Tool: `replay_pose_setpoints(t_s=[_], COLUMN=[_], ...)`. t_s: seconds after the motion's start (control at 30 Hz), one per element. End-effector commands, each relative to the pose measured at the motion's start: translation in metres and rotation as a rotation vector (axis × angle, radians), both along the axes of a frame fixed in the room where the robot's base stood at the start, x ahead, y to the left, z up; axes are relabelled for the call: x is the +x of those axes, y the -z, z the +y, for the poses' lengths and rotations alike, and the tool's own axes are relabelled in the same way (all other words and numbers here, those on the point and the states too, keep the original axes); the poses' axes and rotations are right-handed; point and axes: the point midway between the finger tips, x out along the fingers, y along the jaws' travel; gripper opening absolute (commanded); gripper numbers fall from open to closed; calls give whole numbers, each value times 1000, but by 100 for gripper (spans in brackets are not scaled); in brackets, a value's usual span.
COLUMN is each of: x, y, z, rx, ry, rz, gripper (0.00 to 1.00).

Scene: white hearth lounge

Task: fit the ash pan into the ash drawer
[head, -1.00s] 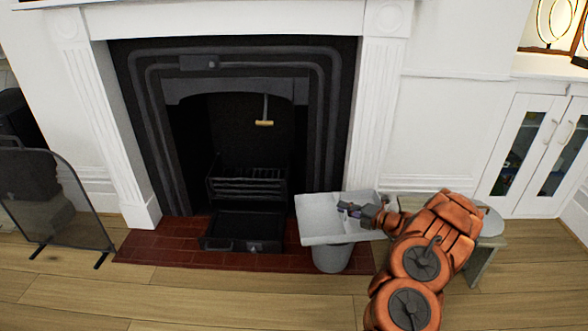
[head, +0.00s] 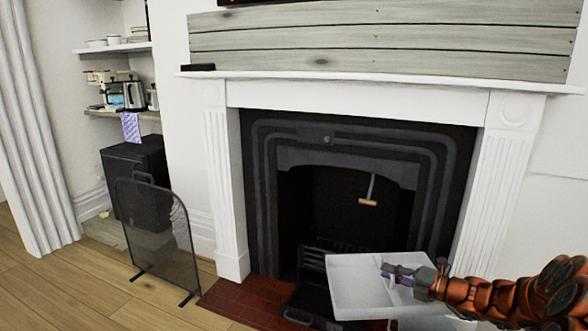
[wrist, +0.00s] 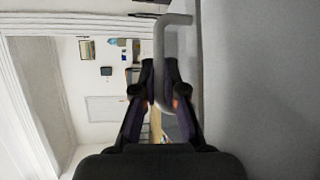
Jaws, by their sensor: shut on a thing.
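The ash pan (head: 353,283) is a light grey shallow tray, held in the air in front of the fireplace, to the right in the head view. My gripper (head: 392,272) is shut on the pan's handle. In the wrist view my gripper (wrist: 160,88) closes around the bent grey handle (wrist: 170,20), with the pan's grey wall (wrist: 255,90) filling the right side. The black ash drawer (head: 305,302) sits low on the hearth below the grate, pulled out. The pan hides its right part, and its inside looks dark.
A dark grate (head: 318,258) stands inside the fireplace above the drawer. A brass-ended tool (head: 368,202) hangs in the opening. The red tiled hearth (head: 238,300) is clear at the left. A mesh fire screen (head: 155,235) stands on the floor further left.

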Motion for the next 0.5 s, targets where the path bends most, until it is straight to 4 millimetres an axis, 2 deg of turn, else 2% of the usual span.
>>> replay_pose_setpoints(t_s=[0.1,0.2,0.47,0.5], x=[-12,-21,-48,-46], y=[-20,-31,-52,-60], z=[27,46,87,84], rx=[1,3,4,3], ry=[-39,-66,-127,-123], rz=[-5,-2,-1,0], gripper=[0,0,0,0])
